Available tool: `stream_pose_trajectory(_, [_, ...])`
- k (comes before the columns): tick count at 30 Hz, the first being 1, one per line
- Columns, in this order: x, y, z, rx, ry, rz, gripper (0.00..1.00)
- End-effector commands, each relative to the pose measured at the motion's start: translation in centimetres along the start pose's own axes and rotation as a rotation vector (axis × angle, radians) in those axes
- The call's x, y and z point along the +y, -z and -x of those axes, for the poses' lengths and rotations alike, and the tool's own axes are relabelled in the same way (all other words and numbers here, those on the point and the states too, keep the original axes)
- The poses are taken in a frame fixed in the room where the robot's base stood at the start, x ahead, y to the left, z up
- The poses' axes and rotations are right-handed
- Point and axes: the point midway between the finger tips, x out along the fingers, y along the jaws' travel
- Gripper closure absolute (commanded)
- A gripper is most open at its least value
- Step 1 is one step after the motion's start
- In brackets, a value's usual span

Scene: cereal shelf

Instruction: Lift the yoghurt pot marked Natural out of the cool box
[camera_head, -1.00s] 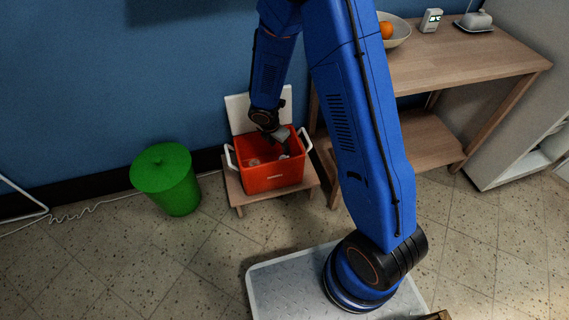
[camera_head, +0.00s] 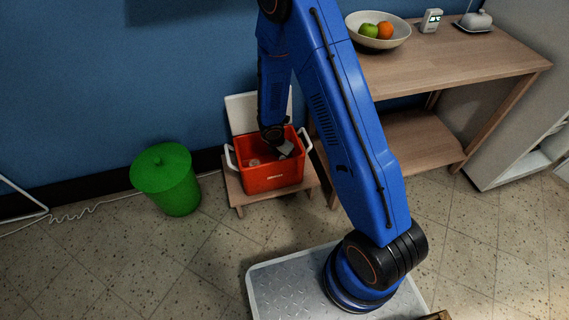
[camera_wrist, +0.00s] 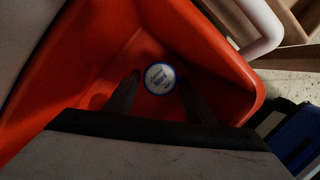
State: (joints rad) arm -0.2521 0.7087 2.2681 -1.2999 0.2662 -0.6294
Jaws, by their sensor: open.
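The red cool box (camera_head: 273,181) stands on a low wooden stool, with its inside also filling much of the wrist view (camera_wrist: 100,50). A round pot with a white lid and blue rim (camera_wrist: 159,78) sits inside; the lid's print is small, its lower word looking like Natural. My gripper (camera_wrist: 160,95) is open inside the box, its two dark fingers on either side of the pot in the picture. I cannot tell whether they touch it. In the head view my gripper (camera_head: 286,150) reaches into the box, where a pale round item (camera_head: 254,162) shows at the left.
The box's white handles (camera_head: 231,157) stand at its sides, and a white lid panel (camera_head: 241,113) is behind it. A green bin (camera_head: 167,180) is to the left. A wooden table (camera_head: 450,70) with a fruit bowl (camera_head: 390,40) is to the right.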

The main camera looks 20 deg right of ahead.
Motion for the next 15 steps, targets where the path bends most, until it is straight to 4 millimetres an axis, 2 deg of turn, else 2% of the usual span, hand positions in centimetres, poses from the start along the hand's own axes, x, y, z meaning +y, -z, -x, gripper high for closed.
stream_pose_trajectory(4, [-0.05, 0.03, -0.93, 0.001, 0.001, 0.000, 0.50])
stream_pose_trajectory(12, [-0.03, 0.04, -1.05, 0.001, 0.000, 0.000, 0.50])
stream_pose_trajectory(14, [-0.03, 0.04, -1.04, 0.001, 0.000, 0.000, 0.62])
stream_pose_trajectory(15, [-0.03, 0.05, -1.04, 0.001, 0.000, 0.000, 0.72])
